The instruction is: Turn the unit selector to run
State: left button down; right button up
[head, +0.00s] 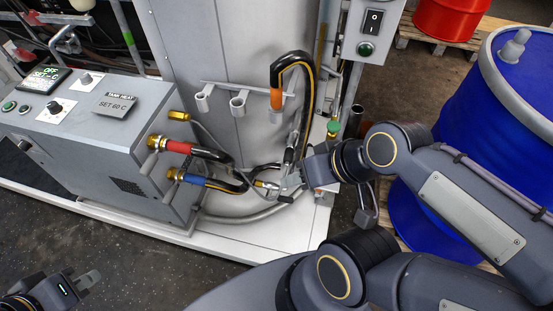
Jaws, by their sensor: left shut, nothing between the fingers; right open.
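The grey unit (95,150) stands at the left, with a sloped control panel on top. A black knob (54,107) sits on a white plate on this panel, and a smaller knob (87,78) sits on another plate behind it. Their labels are too small to read, so I cannot tell which is the selector or its setting. A dark display (45,79) reads OFF and SET. My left gripper (90,279) is shut and empty at the lower left, apart from the unit. My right gripper (276,189) is open beside the hose ends right of the unit.
Red-banded (178,147) and blue-banded (190,178) hose couplings stick out of the unit's right side. An orange-banded hose (276,98) hangs on a rack. A blue drum (490,110) stands at right. Dark floor (130,245) is clear before the unit.

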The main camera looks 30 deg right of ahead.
aim_at(85, 78)
jog(key=z, duration=1.05)
jog(key=u, duration=1.5)
jog(key=i+j, duration=0.65)
jog(key=i+j+z, duration=0.1)
jog(key=i+j, duration=1.1)
jog(key=j, duration=0.2)
jog(key=i+z, duration=0.05)
